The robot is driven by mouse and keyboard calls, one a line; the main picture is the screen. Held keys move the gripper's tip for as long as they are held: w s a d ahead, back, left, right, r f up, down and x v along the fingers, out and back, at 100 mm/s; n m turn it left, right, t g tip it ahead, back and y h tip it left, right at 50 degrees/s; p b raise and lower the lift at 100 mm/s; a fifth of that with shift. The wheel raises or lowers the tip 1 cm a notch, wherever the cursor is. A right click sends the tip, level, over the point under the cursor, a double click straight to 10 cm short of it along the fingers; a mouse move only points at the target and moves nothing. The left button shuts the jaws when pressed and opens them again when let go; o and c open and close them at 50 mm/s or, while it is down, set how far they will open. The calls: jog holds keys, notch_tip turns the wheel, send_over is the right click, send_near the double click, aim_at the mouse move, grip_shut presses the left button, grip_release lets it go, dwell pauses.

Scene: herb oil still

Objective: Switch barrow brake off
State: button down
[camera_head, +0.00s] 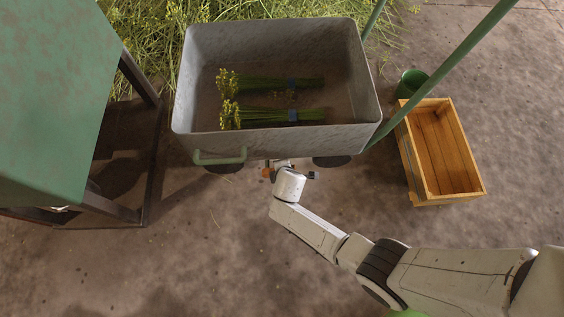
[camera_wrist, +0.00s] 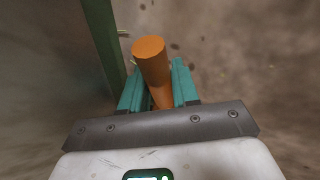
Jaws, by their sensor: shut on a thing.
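The barrow (camera_head: 277,90) is a grey metal tub with rounded corners, standing near the top middle of the head view. A small orange brake lever (camera_head: 266,172) shows just below its front edge. In the wrist view the lever is an orange cylinder (camera_wrist: 152,65) standing between the teal fingers. My gripper (camera_wrist: 158,90) is shut on this lever. In the head view my gripper (camera_head: 282,168) is at the barrow's front edge, partly hidden by my wrist. The lever's lower end and pivot are hidden.
Two bundles of yellow-flowered herbs (camera_head: 270,98) lie in the barrow. A green handle (camera_head: 220,157) sticks out of its front left. A green-topped table (camera_head: 50,100) stands at left. A wooden crate (camera_head: 410,155) and green bucket (camera_head: 412,82) stand at right. Open floor lies in front.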

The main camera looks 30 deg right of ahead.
dwell(0.5)
jog(key=c, duration=1.2)
grip_release()
jog(key=shift+r, duration=0.1)
jog(key=p+v, duration=0.6)
jog(key=v, duration=0.4)
jog(key=shift+s+r+p, duration=0.25)
jog(key=shift+p, duration=0.15)
jog(key=shift+a, duration=0.1)
